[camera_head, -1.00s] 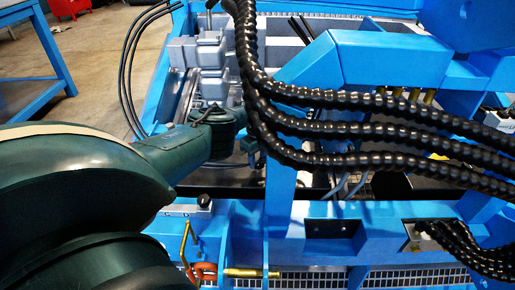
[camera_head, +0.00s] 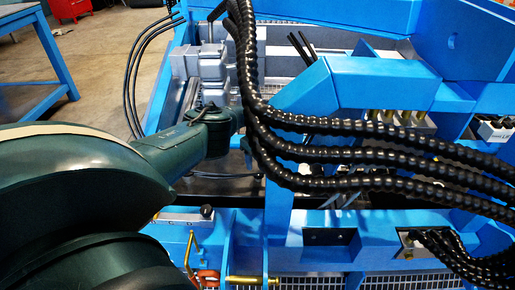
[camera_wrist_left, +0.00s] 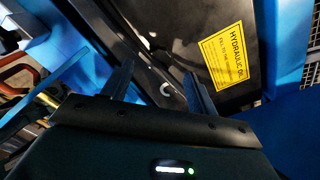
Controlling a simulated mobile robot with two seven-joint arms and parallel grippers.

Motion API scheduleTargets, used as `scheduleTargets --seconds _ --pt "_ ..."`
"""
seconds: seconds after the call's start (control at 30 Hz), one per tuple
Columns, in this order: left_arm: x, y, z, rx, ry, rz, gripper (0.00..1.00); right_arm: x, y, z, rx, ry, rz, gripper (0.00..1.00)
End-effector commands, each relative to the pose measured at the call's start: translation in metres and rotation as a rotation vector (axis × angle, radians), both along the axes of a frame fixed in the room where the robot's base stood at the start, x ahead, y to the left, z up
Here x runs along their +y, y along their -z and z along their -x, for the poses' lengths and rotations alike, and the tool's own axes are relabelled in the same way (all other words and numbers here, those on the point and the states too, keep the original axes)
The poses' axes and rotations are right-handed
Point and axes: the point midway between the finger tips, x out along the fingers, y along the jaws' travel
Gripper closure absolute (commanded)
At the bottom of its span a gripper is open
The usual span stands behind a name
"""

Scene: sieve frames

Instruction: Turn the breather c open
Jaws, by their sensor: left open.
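In the left wrist view, the two dark fingers of my left gripper (camera_wrist_left: 160,72) stand apart, with nothing held between them. They point toward a black surface. A small pale C-shaped mark (camera_wrist_left: 166,89) shows between the fingers; I cannot make out the outline of the breather c around it. In the head view, my dark green left arm reaches from the left to the blue machine. Its hand end is partly behind the black hoses, and I cannot see the fingertips there. My right gripper is not in view.
A yellow HYDRAULIC OIL label (camera_wrist_left: 227,57) is on the black surface right of the fingers. Thick black ribbed hoses (camera_head: 375,157) cross close to my left wrist. Blue frame beams (camera_head: 355,80) stand around. A grey block (camera_head: 211,68) lies beyond the wrist.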

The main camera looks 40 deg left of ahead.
Motion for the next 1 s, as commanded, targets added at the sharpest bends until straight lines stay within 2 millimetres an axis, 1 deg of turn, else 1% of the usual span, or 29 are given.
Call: scheduleTargets --seconds 0.03,0.1,0.3,0.4,0.6,1.0 --pt "0.0 -0.019 0.0 0.0 0.001 0.0 0.41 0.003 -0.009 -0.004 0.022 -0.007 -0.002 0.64" --pt "0.0 -0.031 0.0 0.0 0.0 0.0 0.41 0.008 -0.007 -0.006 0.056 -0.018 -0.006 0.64" --pt "0.001 -0.061 0.0 0.001 0.0 -0.001 0.41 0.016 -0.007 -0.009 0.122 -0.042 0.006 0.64" --pt "0.0 -0.072 0.0 0.001 0.002 -0.001 0.41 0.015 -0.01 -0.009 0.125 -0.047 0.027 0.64" --pt "0.0 -0.081 0.0 0.001 0.001 -0.001 0.41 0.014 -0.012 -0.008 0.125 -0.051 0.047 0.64" --pt "0.0 -0.08 0.0 0.0 0.0 0.0 0.41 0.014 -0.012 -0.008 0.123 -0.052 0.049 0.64"
